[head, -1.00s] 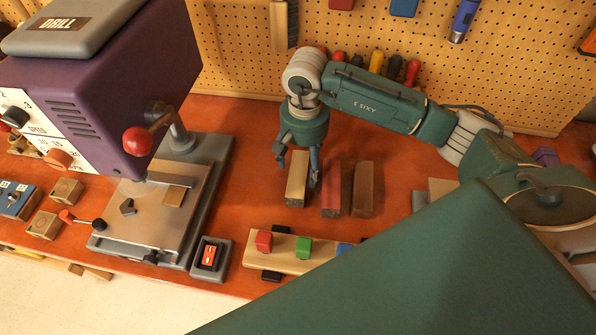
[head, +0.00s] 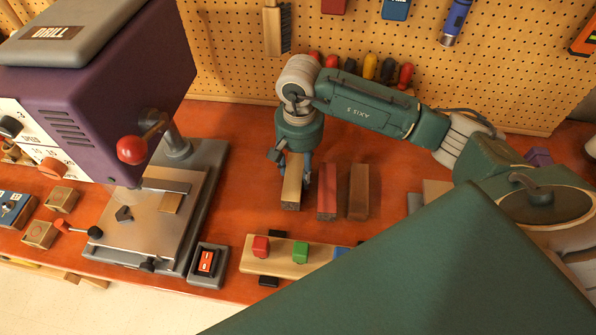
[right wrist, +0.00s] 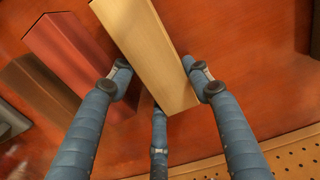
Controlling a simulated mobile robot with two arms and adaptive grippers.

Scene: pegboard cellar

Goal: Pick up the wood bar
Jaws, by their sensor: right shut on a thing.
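The pale wood bar (head: 292,184) lies lengthwise towards me on the orange-red workbench, left of the red bar and the dark brown bar. My right gripper (head: 292,163) comes down over its far half and is shut on it. In the right wrist view the pale bar (right wrist: 150,50) sits between the blue fingers (right wrist: 160,85). I cannot tell any gap between the bar and the bench. My left gripper is not in view.
A red bar (head: 327,190) and a brown bar (head: 359,192) lie just right of the pale bar. A purple drill press (head: 100,80) stands at left, a switch box (head: 208,262) before it. A wooden strip with coloured blocks (head: 280,257) lies in front. A pegboard (head: 350,50) rises behind.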

